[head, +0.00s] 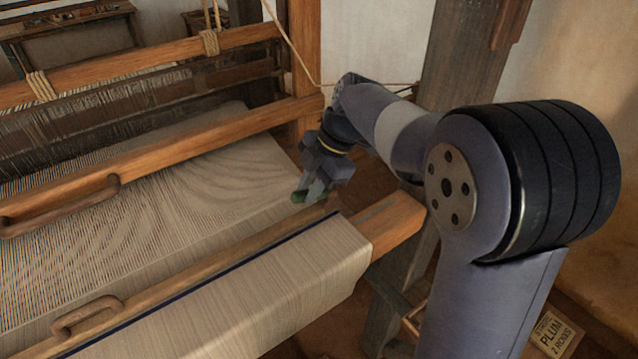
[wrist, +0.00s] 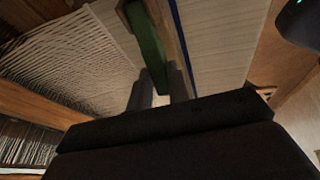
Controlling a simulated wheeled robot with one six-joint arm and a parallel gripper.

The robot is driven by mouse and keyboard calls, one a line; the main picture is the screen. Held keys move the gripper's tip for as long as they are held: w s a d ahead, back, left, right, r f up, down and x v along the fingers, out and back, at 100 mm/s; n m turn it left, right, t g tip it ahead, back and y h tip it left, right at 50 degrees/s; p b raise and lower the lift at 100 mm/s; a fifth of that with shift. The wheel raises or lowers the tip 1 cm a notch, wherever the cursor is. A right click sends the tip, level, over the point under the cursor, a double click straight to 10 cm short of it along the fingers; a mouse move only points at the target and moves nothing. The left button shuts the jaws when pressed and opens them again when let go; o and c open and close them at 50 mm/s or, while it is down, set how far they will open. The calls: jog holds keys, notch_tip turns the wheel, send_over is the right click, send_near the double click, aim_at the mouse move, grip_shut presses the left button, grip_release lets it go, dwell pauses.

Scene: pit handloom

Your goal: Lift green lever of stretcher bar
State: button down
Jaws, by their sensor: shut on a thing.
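The green lever (head: 298,196) shows as a small green end at my fingertips, near the right edge of the woven cloth. In the wrist view the green lever (wrist: 148,50) runs away from between the two fingers along a wooden bar. My gripper (head: 313,192) is shut on the lever, pointing down; it also shows in the wrist view (wrist: 158,88). The stretcher bar (head: 255,240) is a wooden bar lying across the cloth beside a dark blue stripe. My fingers hide part of the lever, so its exact tilt is hard to tell.
A wooden beater beam (head: 150,157) with a brown handle (head: 62,208) crosses the warp behind. The rolled cloth (head: 235,290) lies in front, with another handle (head: 87,316) near it. A wooden post (head: 462,80) stands behind my arm. A tag reading PLUM (head: 553,335) is at lower right.

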jog(key=shift+w+d+y, duration=0.2)
jog(key=shift+y, duration=0.2)
jog(key=shift+w+d+r+m+g+y+b, duration=0.1)
jog(key=shift+w+d+r+g+y+b, duration=0.1)
jog(key=shift+d+r+g+y+b, duration=0.3)
jog(key=shift+w+d+r+m+g+y+b, duration=0.15)
jog(key=shift+g+y, duration=0.35)
jog(key=shift+y, duration=0.35)
jog(key=shift+w+d+r+m+g+y+b, duration=0.1)
jog(key=shift+w+d+r+g+y+b, duration=0.2)
jog(key=shift+g+y, duration=0.3)
jog(key=shift+s, duration=0.1)
jog(key=c, duration=1.3)
grip_release()
notch_tip(320, 180, up, 10)
jog(key=shift+b, duration=0.6)
jog(key=shift+c, duration=0.7)
